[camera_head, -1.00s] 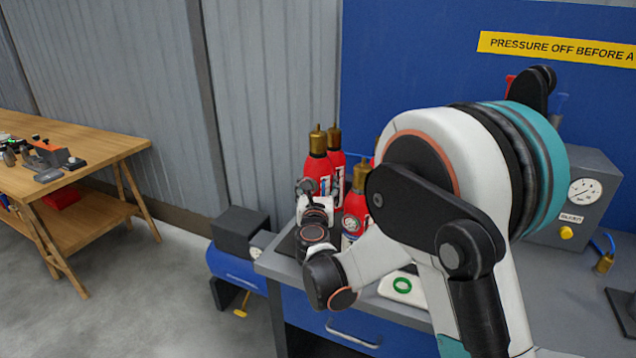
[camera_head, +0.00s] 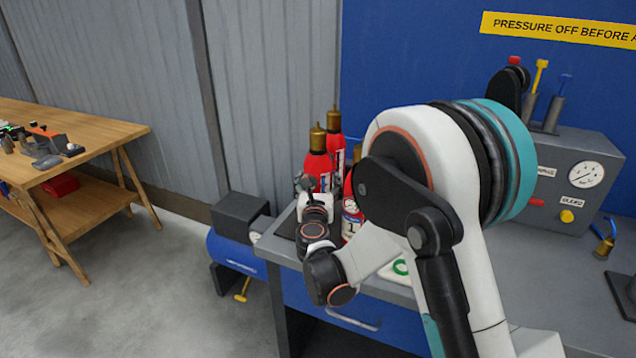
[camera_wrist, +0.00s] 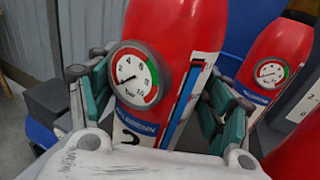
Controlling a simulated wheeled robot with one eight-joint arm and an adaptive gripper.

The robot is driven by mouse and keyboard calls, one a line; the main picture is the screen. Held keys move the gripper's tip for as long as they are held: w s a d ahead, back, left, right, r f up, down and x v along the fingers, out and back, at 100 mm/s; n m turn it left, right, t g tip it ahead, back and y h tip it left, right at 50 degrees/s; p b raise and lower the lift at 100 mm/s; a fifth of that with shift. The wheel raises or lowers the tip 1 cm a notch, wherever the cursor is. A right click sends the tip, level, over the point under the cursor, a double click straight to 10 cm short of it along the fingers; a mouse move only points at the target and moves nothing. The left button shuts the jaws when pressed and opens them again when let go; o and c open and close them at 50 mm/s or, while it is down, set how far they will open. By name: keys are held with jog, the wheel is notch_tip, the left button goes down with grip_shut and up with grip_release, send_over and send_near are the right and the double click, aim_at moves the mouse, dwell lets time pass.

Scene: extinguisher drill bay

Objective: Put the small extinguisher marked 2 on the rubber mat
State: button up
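The red extinguisher with brass top (camera_head: 317,160) stands upright at the left end of the bench, partly hidden by my wrist. In the wrist view this extinguisher (camera_wrist: 185,35) fills the middle, with a round gauge and a partly hidden mark that looks like 2. My gripper (camera_wrist: 160,105) has its teal pads against both sides of its body, shut on it. In the head view my gripper (camera_head: 314,208) is in front of it. Whether its base touches the bench is hidden. I cannot tell the rubber mat for certain; a dark patch (camera_head: 285,226) shows at the bench's left end.
Another extinguisher (camera_head: 335,142) stands behind, and one marked 1 (camera_head: 350,222) stands close to the right. A grey gauge box (camera_head: 570,165) is further right. A blue compressor (camera_head: 236,252) is beside the bench. A wooden table (camera_head: 105,135) is at far left.

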jog(key=s+p, duration=0.3)
jog(key=s, duration=0.9)
jog(key=shift+d, duration=0.15)
